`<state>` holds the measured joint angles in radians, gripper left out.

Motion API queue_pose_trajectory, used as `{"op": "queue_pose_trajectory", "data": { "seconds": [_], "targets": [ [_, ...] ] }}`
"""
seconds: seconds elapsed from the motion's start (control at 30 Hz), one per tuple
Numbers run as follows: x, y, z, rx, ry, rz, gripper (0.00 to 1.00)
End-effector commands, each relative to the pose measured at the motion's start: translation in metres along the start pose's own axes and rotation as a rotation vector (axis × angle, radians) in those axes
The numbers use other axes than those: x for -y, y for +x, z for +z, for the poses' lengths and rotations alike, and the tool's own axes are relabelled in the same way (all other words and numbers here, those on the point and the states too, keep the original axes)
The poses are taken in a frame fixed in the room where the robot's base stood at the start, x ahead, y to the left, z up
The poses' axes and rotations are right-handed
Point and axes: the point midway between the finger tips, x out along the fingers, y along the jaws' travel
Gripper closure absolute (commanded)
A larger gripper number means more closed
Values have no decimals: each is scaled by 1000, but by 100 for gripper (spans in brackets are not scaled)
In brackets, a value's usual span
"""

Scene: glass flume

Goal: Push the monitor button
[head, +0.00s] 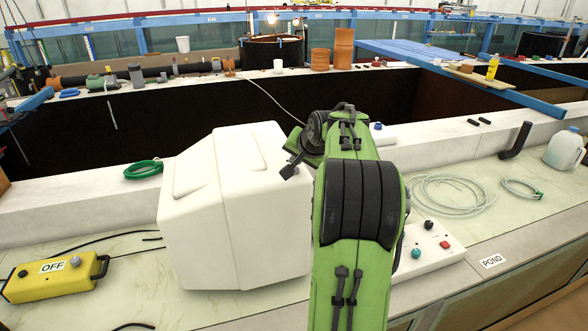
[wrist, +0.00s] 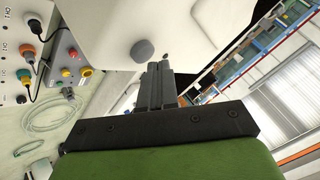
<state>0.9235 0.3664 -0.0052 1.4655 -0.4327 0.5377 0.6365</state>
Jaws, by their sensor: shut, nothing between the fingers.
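The monitor (head: 235,205) is a large white box standing on the counter, its back towards me in the head view. In the wrist view its white casing (wrist: 115,25) fills the top, with a round grey button (wrist: 142,50) on it. My gripper (wrist: 158,68) is shut and empty, its fingertips just below and right of the button in the picture. I cannot tell whether they touch the casing. In the head view my green arm reaches past the monitor's right side, and the fingertips cannot be made out.
A white control box (head: 425,260) with coloured knobs sits right of my arm. A yellow box (head: 55,277) marked OFF lies at left. A clear hose (head: 450,192) and a jug (head: 564,150) are at right.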

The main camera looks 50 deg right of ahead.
Motion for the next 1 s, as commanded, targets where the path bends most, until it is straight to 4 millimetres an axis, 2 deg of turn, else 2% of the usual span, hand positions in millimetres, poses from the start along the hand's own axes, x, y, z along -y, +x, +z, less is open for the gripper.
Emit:
{"op": "queue_pose_trajectory", "data": {
  "seconds": [1.0],
  "targets": [
    [-4, 6, 4, 0, 0, 0, 100]
  ]
}}
